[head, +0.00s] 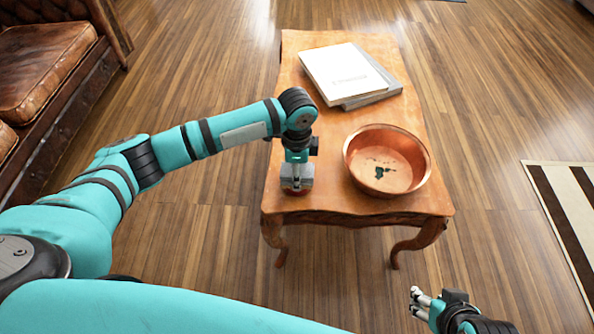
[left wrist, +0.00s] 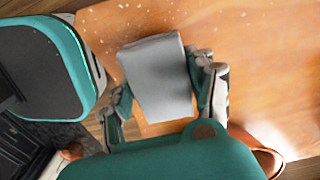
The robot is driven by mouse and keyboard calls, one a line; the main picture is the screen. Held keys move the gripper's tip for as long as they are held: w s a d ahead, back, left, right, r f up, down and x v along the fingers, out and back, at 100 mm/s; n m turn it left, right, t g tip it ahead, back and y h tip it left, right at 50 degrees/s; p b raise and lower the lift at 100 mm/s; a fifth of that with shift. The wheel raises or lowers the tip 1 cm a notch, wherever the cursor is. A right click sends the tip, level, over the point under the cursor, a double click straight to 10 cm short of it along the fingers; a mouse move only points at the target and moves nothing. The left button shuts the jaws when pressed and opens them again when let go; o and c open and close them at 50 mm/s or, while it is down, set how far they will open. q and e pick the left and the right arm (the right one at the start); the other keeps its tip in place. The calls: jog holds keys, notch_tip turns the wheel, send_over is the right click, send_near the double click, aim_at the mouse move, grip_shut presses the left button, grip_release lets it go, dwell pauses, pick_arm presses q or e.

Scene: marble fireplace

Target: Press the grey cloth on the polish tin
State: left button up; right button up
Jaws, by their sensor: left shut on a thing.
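The grey cloth (left wrist: 160,75) shows in the left wrist view as a folded pad between the two fingers of my left gripper (left wrist: 163,88). This gripper is shut on it. In the head view my left gripper (head: 296,184) points down over the near left corner of the table. A small reddish patch shows low at its fingertips; I cannot tell whether this is the polish tin. The tin is not clearly visible in either view, nor is any contact with the cloth. My right gripper (head: 418,302) is empty, fingers apart, low in front of the table.
The wooden table (head: 292,75) holds a copper bowl (head: 412,182) with a dark greenish patch inside, just right of my left gripper. A white book (head: 345,72) lies on a grey one at the back. A brown leather sofa (head: 45,70) stands at the left.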

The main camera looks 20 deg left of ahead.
pick_arm(q)
jog(key=shift+s+f+p, duration=0.1)
jog(key=shift+f+p, duration=0.1)
jog(key=shift+p, duration=0.2)
pick_arm(e)
jog(key=shift+s+d+f+g, duration=0.15)
jog(key=shift+s+g, duration=0.15)
jog(key=shift+s, duration=0.25)
jog(key=shift+s+d+g, duration=0.2)
jog(key=shift+s+g, duration=0.1)
jog(key=shift+s, duration=0.3)
jog(key=shift+s+d+f+g, duration=0.15)
jog(key=shift+s+g, duration=0.15)
jog(key=shift+s, duration=0.25)
dwell(4.1)
jog(key=shift+r, duration=0.1)
